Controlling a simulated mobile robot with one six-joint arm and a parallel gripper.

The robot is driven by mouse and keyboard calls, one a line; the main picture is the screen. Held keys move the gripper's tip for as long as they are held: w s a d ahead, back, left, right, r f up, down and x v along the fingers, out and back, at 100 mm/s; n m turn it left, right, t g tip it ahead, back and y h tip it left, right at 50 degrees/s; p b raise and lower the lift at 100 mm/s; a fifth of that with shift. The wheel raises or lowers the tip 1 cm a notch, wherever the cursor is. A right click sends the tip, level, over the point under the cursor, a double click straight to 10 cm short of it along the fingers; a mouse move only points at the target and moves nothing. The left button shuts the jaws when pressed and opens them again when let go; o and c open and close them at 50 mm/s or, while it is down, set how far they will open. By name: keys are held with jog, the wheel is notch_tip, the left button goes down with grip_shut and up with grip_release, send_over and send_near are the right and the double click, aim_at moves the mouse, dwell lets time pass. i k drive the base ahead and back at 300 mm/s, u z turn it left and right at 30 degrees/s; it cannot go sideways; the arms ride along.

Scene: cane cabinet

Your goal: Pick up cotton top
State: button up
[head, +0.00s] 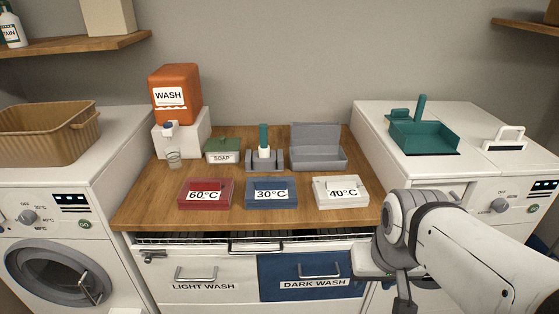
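I cannot make out a cotton top anywhere in the head view. A tan ribbed basket (48,133) stands on the left washing machine, and what lies in it cannot be seen. The light wash drawer (203,286) and the dark wash drawer (310,277) under the wooden counter appear shut, so their insides are hidden. My arm comes in from the lower right and bends down in front of the right machine. A dark part at its end (404,293) may belong to my gripper; its fingers cannot be made out.
The wooden counter (140,212) holds red, blue and white temperature boxes, a soap box (222,151), a grey open-lidded box (318,158) and an orange wash dispenser (175,93). A teal tray (424,138) sits on the right machine. Shelves jut out at both upper corners.

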aim_at(268, 191)
jog(key=i, duration=0.9)
jog(key=u, duration=0.05)
